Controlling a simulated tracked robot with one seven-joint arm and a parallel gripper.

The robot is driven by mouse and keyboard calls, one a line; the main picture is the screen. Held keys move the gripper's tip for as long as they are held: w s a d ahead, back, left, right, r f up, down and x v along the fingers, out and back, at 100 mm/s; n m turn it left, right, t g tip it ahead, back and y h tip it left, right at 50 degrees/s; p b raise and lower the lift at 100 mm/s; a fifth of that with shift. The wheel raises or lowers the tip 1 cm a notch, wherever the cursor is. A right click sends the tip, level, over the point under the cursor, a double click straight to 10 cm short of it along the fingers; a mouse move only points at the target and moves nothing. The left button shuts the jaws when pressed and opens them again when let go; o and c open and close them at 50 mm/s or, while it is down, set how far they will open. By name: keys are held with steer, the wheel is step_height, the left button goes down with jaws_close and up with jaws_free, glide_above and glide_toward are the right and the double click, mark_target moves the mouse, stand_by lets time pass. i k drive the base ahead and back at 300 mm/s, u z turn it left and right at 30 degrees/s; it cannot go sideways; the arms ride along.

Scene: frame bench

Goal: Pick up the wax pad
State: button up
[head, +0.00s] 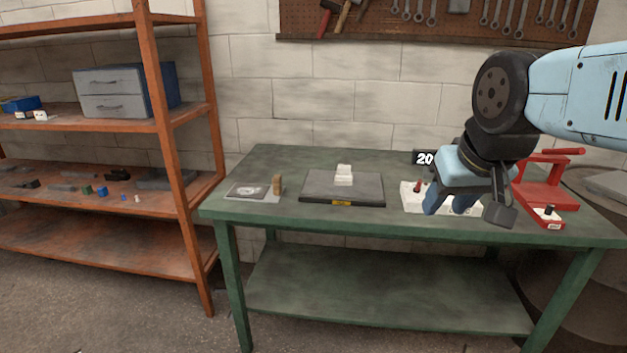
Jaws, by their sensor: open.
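No thing in view is clearly marked as the wax pad. A small white stepped block (344,174) sits on a dark slab (320,188) with a yellow label, in the middle of the green bench. A small brown block (278,184) stands upright at the right edge of a flat grey plate (246,191) on the left. I cannot tell which of these, if either, is the pad. My gripper (468,206) is open above the right part of the bench, well to the right of both blocks. No object shows between its fingers.
A white board (410,194) with a red knob lies partly hidden behind my gripper. A black "20" sign (424,158) stands behind it. A red frame-like tool (547,190) is at right. An orange shelf (186,120) stands left of the green bench (330,223).

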mark_target(343, 176)
steer(key=z, duration=0.65)
steer(key=i, duration=0.1)
steer(key=u, duration=2.35)
steer(key=k, duration=1.35)
steer(key=z, duration=1.45)
steer(key=i, duration=1.55)
steer(key=u, duration=0.05)
